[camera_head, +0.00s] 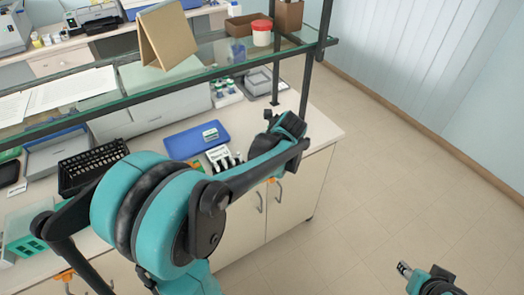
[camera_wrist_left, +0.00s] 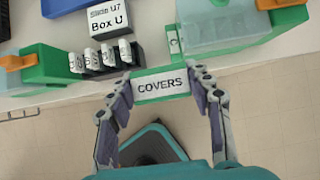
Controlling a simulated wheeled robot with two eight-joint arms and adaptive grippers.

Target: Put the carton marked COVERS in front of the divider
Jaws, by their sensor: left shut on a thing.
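The carton marked COVERS (camera_wrist_left: 160,86) is green with a white label, and its label faces the camera in the left wrist view. My left gripper (camera_wrist_left: 163,96) is shut on it, one finger at each side. The carton is at the counter's front edge; whether it touches the counter is unclear. In the head view my left arm hides the carton and the left fingers. My right gripper (camera_head: 404,269) is over the floor at lower right; its opening is unclear.
Green-based boxes with clear covers (camera_wrist_left: 215,20) flank the area. A blue tray (camera_head: 180,148) lies behind on the counter. A glass shelf (camera_head: 210,66) spans above.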

